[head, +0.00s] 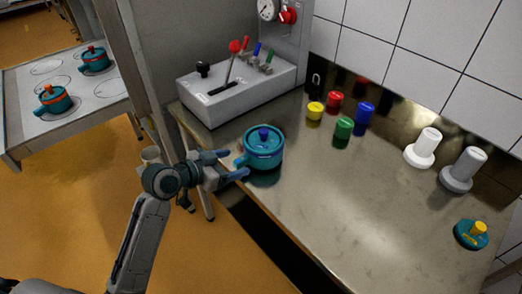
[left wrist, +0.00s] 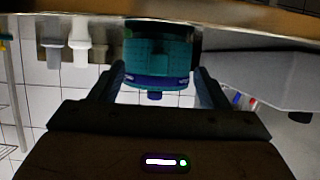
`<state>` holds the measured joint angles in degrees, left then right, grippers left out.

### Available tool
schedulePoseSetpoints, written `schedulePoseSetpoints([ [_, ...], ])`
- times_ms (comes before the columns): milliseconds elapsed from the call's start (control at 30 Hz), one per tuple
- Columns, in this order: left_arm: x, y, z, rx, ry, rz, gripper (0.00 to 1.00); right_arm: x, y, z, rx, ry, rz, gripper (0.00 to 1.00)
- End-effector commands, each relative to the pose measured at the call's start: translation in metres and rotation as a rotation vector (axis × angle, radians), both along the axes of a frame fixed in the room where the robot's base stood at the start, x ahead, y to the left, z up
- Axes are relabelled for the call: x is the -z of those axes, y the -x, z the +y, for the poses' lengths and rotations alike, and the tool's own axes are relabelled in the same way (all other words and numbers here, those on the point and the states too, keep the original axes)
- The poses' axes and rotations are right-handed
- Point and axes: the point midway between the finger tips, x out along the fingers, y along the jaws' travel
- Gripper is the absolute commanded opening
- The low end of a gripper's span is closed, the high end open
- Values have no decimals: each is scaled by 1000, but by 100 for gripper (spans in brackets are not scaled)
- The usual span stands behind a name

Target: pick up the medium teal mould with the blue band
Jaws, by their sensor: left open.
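The teal mould (head: 264,153) with a blue band and blue knob stands upright near the left front edge of the steel counter. My left gripper (head: 238,163) is open, level with the mould, its fingers pointing at its left side. In the left wrist view, which is upside down, the mould (left wrist: 158,55) shows between the two finger lines, its blue band and knob lowest in the picture. I cannot tell whether the fingers touch it. My right gripper is in neither view.
A grey lever box (head: 238,88) stands behind the mould. Coloured cylinders, including a green one (head: 343,128), are to its right, then two white pieces (head: 423,150). A teal lid (head: 471,234) lies far right. Orange-banded teal pots (head: 53,100) sit on another table. The counter's front middle is clear.

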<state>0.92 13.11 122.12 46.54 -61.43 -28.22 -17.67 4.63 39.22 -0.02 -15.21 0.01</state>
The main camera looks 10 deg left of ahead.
Motion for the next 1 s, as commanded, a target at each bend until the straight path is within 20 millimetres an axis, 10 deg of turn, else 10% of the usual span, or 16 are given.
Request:
schedulePoseSetpoints([
  [567, 18, -27, -23, -1, 0, -1, 70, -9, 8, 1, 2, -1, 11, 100],
  [900, 18, -27, -23, -1, 1, 0, 5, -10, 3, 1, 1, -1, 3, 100],
  [1000, 16, -27, -23, -2, 2, -4, 0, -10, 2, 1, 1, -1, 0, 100],
])
